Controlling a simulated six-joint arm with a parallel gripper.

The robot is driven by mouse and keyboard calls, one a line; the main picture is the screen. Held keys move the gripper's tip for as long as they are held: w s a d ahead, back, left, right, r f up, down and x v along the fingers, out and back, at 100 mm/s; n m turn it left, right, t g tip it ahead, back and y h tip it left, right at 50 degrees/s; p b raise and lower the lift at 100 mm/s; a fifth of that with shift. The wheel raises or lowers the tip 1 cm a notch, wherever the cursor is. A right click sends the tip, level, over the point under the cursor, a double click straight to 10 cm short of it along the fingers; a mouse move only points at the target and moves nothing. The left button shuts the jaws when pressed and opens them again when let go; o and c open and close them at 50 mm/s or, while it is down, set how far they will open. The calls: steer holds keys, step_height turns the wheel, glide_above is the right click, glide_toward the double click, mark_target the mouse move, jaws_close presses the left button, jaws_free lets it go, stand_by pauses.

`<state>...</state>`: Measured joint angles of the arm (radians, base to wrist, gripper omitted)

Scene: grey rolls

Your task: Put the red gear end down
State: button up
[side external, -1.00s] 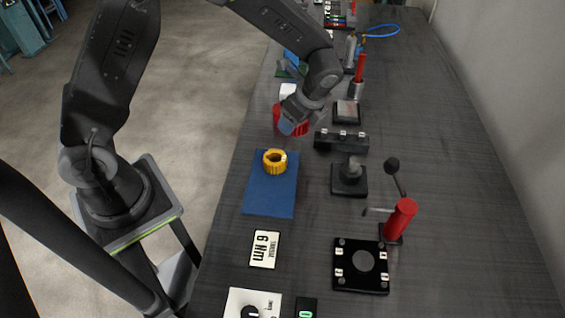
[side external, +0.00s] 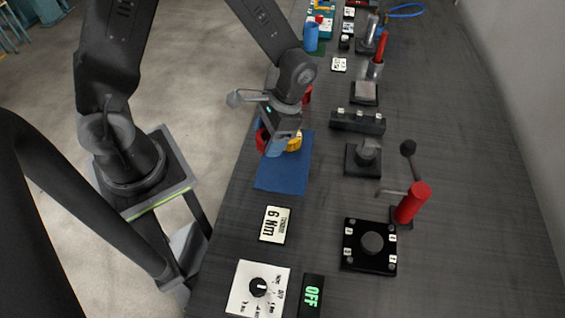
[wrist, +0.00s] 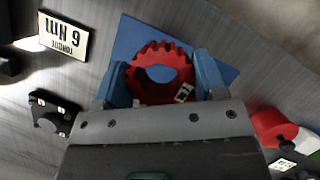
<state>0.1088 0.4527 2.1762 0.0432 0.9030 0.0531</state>
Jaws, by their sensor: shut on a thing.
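My gripper (side external: 272,147) is over the far left part of the blue mat (side external: 283,178). Its blue fingers are shut on the red gear (side external: 261,139), one finger on each side. In the wrist view the red gear (wrist: 160,49) shows as a toothed ring between the fingers (wrist: 162,80). Its hole faces the camera, and a small pale tag sits on it. A yellow gear (side external: 295,143) stands on the mat just right of my gripper, partly hidden by it. I cannot tell whether the red gear touches the mat.
Another red piece (side external: 307,96) is behind my gripper; a red round piece (wrist: 272,128) shows at right in the wrist view. A "6 Nm" plate (side external: 275,224) lies nearer. A dark block (side external: 357,122) and lever press (side external: 411,203) stand right. The mat's near part is clear.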

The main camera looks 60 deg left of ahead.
glide_above(278, 175)
steer(key=w, duration=0.1)
step_height(278, 175, down, 3)
steer(key=shift+d+r, duration=0.1)
steer(key=shift+r, duration=0.1)
steer(key=shift+f, duration=1.95)
steer(key=o, duration=1.2)
steer(key=shift+f, duration=0.15)
steer(key=shift+c, duration=0.2)
